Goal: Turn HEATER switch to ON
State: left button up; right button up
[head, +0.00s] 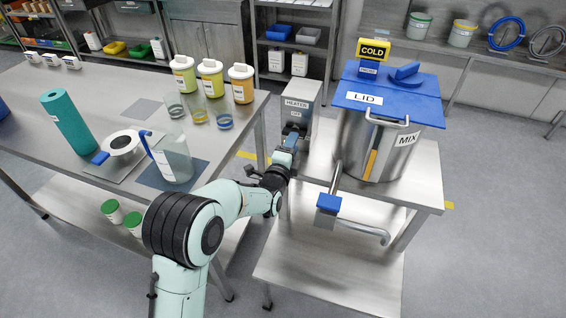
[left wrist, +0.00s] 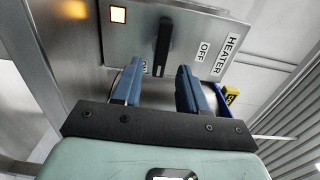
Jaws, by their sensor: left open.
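The grey heater box (head: 299,112) with its HEATER label stands at the left end of the steel stand. In the left wrist view its panel (left wrist: 185,25) carries a black switch handle (left wrist: 163,45), an OFF label (left wrist: 203,51) and a lit amber lamp (left wrist: 118,15). Another small label is mostly hidden behind a finger. My left gripper (head: 291,143) is close in front of the box. It also shows in the left wrist view (left wrist: 160,75), open, its blue fingers either side of the handle's lower end. I cannot tell whether they touch it. My right gripper is not in view.
A steel tank (head: 350,145) with a blue lid (head: 415,84) stands right of the box. A pipe with a blue block (head: 328,203) sticks out below. The left table (head: 95,85) holds a pitcher (head: 173,160), jars and a teal roll (head: 68,122).

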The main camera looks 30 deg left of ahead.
pick_arm(q)
jog(key=v, duration=0.9)
jog(key=shift+s+p, duration=0.2)
jog(key=shift+p, duration=0.1)
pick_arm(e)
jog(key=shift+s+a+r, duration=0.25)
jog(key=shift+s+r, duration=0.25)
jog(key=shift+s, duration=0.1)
pick_arm(q)
jog(key=shift+d, duration=0.1)
